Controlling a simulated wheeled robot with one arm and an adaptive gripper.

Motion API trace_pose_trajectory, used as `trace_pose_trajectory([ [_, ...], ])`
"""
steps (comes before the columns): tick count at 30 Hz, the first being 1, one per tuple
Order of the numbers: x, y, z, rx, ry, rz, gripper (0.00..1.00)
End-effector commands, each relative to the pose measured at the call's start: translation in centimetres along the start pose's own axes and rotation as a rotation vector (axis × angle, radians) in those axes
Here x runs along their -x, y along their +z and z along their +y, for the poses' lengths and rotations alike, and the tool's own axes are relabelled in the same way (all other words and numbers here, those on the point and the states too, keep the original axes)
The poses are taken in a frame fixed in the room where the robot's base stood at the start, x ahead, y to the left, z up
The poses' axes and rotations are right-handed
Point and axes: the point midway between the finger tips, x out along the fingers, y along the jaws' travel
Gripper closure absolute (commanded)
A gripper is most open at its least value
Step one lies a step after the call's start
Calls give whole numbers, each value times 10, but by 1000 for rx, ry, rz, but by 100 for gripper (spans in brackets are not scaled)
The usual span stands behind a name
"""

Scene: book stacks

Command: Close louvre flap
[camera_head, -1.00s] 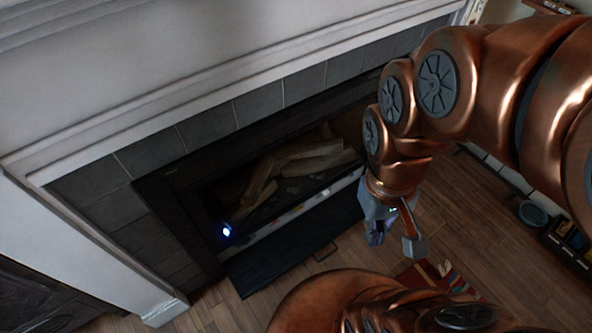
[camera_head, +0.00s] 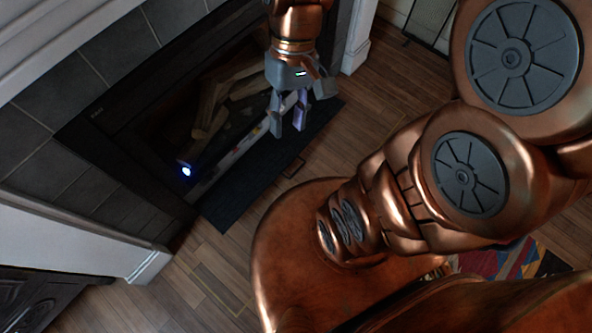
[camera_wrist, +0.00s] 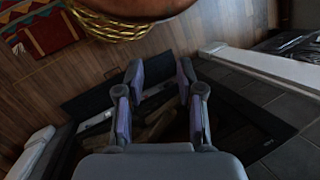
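The louvre flap (camera_head: 228,200) appears to be the dark, flat panel folded down at the bottom of the fireplace. It lies out over the wood floor, with a thin handle-like loop (camera_head: 293,167) at its front edge. Part of it shows in the wrist view (camera_wrist: 88,102). My gripper (camera_head: 288,126) hangs pointing down in front of the fireplace, covering part of the flap's far end in the head view. Its two fingers (camera_wrist: 160,76) are apart with nothing between them. I cannot tell its exact height above the flap; no contact shows.
The firebox holds logs (camera_head: 215,105), with a blue-white light (camera_head: 186,171) at its lower left corner. Grey tiles (camera_head: 100,45) and white trim (camera_head: 150,265) surround it. Wood floor (camera_head: 350,150) is open right of the flap. A patterned rug (camera_head: 500,258) lies at lower right.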

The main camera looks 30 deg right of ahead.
Motion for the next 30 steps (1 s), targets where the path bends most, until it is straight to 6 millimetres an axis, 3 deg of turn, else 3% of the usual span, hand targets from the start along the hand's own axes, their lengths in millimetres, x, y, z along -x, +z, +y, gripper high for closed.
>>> trace_pose_trajectory([
  [1, -15, -13, 2, 4, -31, -16, 63],
  [17, -90, -125, 11, 55, -351, -96, 63],
  [30, -164, -224, 51, 43, -618, -83, 63],
])
